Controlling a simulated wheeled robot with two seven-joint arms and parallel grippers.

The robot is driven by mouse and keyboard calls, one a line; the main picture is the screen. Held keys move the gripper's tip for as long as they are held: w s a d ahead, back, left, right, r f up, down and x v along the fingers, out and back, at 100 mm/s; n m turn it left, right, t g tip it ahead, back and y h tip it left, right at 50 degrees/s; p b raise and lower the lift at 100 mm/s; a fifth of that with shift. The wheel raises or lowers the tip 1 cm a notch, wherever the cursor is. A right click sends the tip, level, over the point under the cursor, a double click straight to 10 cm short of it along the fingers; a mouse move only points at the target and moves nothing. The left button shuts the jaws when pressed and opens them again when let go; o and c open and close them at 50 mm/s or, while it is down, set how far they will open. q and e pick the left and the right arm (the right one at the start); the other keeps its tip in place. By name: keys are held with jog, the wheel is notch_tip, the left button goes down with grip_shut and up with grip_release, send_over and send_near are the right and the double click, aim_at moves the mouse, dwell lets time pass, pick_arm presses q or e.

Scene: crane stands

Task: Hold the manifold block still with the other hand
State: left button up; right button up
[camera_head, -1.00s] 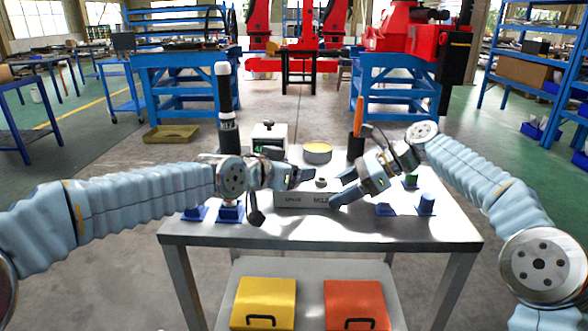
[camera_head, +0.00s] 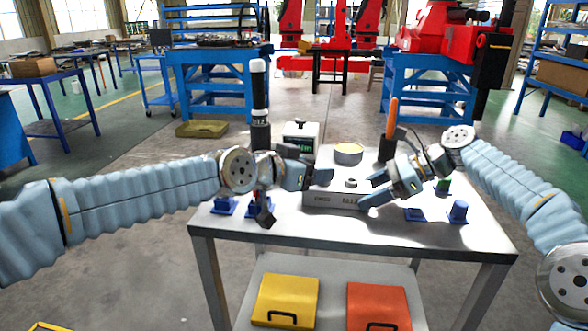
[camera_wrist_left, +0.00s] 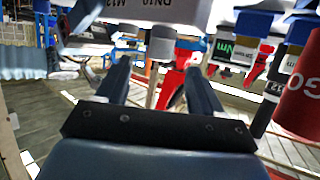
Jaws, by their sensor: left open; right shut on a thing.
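The manifold block (camera_head: 322,200) is a pale grey block with dark lettering, lying on the table, with a small round fitting (camera_head: 351,183) on top. In the left wrist view the block (camera_wrist_left: 175,9) shows upside down at the top edge, its fitting (camera_wrist_left: 161,45) seen between my fingers. My left gripper (camera_head: 318,176) is open and empty, just behind and above the block's left part, apart from it as far as I can see. Its open fingers also show in the left wrist view (camera_wrist_left: 158,72). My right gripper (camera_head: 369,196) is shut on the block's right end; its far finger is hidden.
A tall black-and-white tool (camera_head: 260,100) stands at the table's left, an orange-handled tool (camera_head: 391,118) at the right. A boxed device (camera_head: 300,134) and a round tin (camera_head: 348,150) stand behind the block. Blue holders (camera_head: 458,211) flank it. The table's front strip (camera_head: 350,232) is clear.

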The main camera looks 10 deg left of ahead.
pick_arm(q)
jog(key=v, duration=1.1)
jog(key=shift+s, duration=0.25)
jog(key=shift+a, duration=0.1)
jog(key=shift+c, duration=0.2)
jog(key=w+d+r+g, duration=0.1)
jog(key=d+r+m+g+h, duration=0.1)
jog(key=r, duration=0.1)
jog(key=w+d+r+m+g+h, duration=0.1)
jog(key=r, duration=0.1)
jog(key=shift+w+r+g, duration=0.25)
jog(key=shift+w+g, duration=0.05)
jog(key=shift+w, duration=0.05)
jog(key=shift+c, duration=0.2)
jog(key=w+d+f+g+y, duration=0.1)
jog(key=w+d+f+y, duration=0.1)
jog(key=w+f, duration=0.1)
jog(key=w+d+f+n+g+y, duration=0.1)
jog(key=w+d+f+y, duration=0.1)
jog(key=w+f, duration=0.2)
jog(key=w+d+f+n+g+y, duration=0.1)
jog(key=w+d+f+y, duration=0.1)
jog(key=w+f, duration=0.1)
jog(key=shift+w+f, duration=0.35)
jog(key=shift+f, duration=0.25)
grip_shut()
